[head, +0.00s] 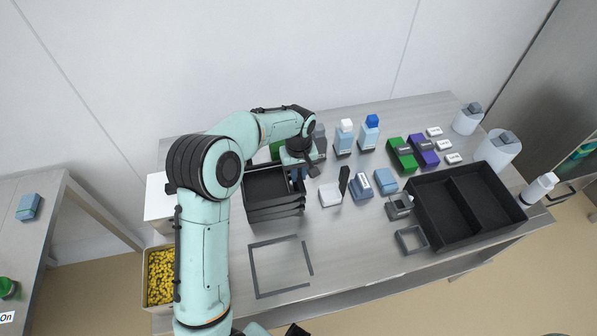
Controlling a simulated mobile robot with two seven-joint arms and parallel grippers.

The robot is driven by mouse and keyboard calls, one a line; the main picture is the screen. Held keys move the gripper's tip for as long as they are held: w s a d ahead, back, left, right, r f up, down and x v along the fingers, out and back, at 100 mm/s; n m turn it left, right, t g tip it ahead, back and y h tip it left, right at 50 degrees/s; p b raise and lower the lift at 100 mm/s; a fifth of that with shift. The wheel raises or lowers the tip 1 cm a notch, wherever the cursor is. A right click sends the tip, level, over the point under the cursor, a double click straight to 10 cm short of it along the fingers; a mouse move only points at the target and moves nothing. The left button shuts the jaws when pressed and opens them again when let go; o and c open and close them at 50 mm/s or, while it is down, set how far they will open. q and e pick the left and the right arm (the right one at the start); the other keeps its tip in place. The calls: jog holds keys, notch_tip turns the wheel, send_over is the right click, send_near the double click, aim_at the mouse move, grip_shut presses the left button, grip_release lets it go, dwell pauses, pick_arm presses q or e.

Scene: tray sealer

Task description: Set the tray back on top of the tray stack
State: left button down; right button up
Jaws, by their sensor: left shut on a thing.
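Black trays stand in a stack (275,213) on the steel table, left of its middle. The top black tray (268,183) is empty and looks level with the stack; I cannot tell if it rests fully on the trays below. My left gripper (299,174) reaches over from the left, points down at the tray's far right side and is shut on its rim. The fingertips are partly hidden by the wrist, and my arm hides the stack's left side. My right gripper is not clearly in view.
A dark square outline (255,270) lies on clear table in front of the stack. To the right are a white block (330,195), bottles (368,135), green (403,156) and purple boxes, and a large divided black tray (436,222). A bin of yellow pieces (160,278) stands at left.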

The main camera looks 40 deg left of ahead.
dwell(0.6)
pick_arm(q)
jog(key=c, duration=1)
grip_release()
jog(key=c, duration=0.3)
jog(key=shift+r, duration=0.15)
pick_arm(e)
jog(key=shift+w+r, duration=0.1)
jog(key=shift+r, duration=0.05)
pick_arm(q)
jog(key=shift+r+p, duration=1.85)
jog(key=shift+r, duration=1.55)
pick_arm(e)
jog(key=w+r, duration=0.1)
jog(key=r, duration=0.1)
jog(key=w+r, duration=0.2)
jog(key=shift+r, duration=0.1)
